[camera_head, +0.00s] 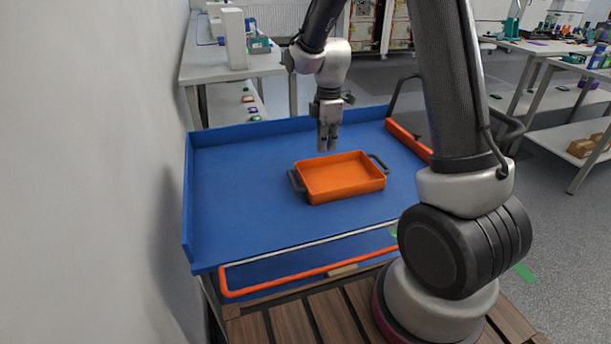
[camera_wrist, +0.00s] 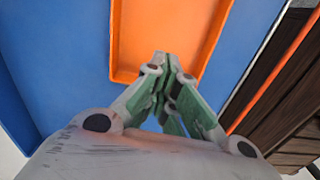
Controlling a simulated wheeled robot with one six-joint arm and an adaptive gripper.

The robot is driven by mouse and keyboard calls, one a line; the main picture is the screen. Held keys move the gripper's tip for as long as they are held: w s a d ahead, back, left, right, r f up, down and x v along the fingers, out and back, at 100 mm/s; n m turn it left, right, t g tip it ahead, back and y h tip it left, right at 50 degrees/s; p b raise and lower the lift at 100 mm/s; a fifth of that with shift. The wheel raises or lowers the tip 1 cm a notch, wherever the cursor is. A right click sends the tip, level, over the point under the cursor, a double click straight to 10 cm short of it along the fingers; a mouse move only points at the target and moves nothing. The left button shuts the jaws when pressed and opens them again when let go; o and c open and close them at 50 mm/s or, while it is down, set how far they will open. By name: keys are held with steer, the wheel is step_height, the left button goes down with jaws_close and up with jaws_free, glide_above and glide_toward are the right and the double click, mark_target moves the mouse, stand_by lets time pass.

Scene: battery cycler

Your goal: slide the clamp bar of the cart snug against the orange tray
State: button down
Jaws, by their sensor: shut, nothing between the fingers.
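The orange tray (camera_head: 345,198) with dark side handles sits on the blue cart top (camera_head: 240,190), right of its middle. An orange bar (camera_head: 408,138) along the cart's right side looks like the clamp bar; my arm hides its near part. A clear gap of blue deck separates it from the tray. My gripper (camera_head: 327,148) points down by the tray's far edge, shut and empty. In the wrist view my gripper (camera_wrist: 163,60) overlaps the tray (camera_wrist: 125,72); I cannot tell whether they touch.
A thin orange rail (camera_head: 290,277) with a tan piece runs along the cart's front. A white wall (camera_head: 110,150) stands close on the left. A bench (camera_head: 215,70) stands behind, and more tables (camera_head: 535,47) stand at right. The deck left of the tray is clear.

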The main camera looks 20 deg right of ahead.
mark_target(312, 184)
steer(key=shift+n, duration=0.5)
step_height(312, 184, down, 10)
steer(key=shift+f, duration=0.1)
steer(key=a, duration=0.2)
steer(key=shift+a, duration=1)
steer(key=a, duration=2.9)
steer(key=shift+w, duration=0.1)
